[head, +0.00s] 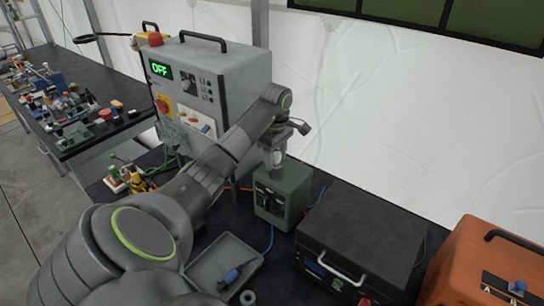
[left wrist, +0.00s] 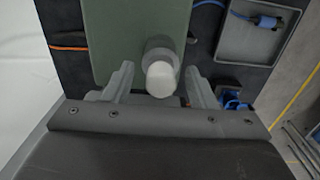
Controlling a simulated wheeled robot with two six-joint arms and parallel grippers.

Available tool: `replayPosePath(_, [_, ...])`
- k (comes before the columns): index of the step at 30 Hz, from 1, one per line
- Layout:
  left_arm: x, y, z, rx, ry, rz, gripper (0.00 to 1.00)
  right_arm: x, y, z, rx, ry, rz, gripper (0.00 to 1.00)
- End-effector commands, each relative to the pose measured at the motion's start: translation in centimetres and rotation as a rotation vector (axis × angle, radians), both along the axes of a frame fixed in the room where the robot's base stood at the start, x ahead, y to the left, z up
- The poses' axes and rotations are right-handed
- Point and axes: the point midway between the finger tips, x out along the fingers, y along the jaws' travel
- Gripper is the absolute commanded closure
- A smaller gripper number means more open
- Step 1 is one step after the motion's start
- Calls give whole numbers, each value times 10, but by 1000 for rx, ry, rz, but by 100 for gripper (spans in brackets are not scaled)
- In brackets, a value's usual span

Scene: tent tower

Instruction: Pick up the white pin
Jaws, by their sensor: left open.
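The white pin (left wrist: 161,78) stands up from the top of the green box (left wrist: 115,40) in the left wrist view, with a round grey collar behind its white end. My left gripper (left wrist: 158,68) is open, with one finger on each side of the pin and gaps still visible. In the head view the green box (head: 283,196) stands on the dark table, and my left gripper (head: 279,150) is just above it. The pin (head: 277,158) shows there only as a small pale spot under the gripper. My right gripper is not in view.
A grey tray (head: 196,274) with a blue-handled tool (head: 231,276) lies in front. A black case (head: 365,238) and an orange case (head: 480,255) stand to the right. A grey control cabinet (head: 228,72) reading OFF stands behind left. A white wall is close behind.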

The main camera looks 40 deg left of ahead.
Motion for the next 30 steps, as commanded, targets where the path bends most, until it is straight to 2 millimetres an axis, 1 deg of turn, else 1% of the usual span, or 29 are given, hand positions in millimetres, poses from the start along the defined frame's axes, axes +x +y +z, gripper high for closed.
replayPosePath(3, [0,0,1,0,-1,0,49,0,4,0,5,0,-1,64])
replayPosePath(14, [0,0,1,0,-1,0,96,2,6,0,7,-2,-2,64])
replayPosePath(20, [0,1,1,1,0,1,96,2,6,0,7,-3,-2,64])
replayPosePath(23, [-1,3,7,1,-1,3,96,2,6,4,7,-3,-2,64])
replayPosePath(26, [-5,9,23,4,-3,10,96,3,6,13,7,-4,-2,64])
replayPosePath(30, [-13,20,56,6,-2,22,96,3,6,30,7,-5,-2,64])
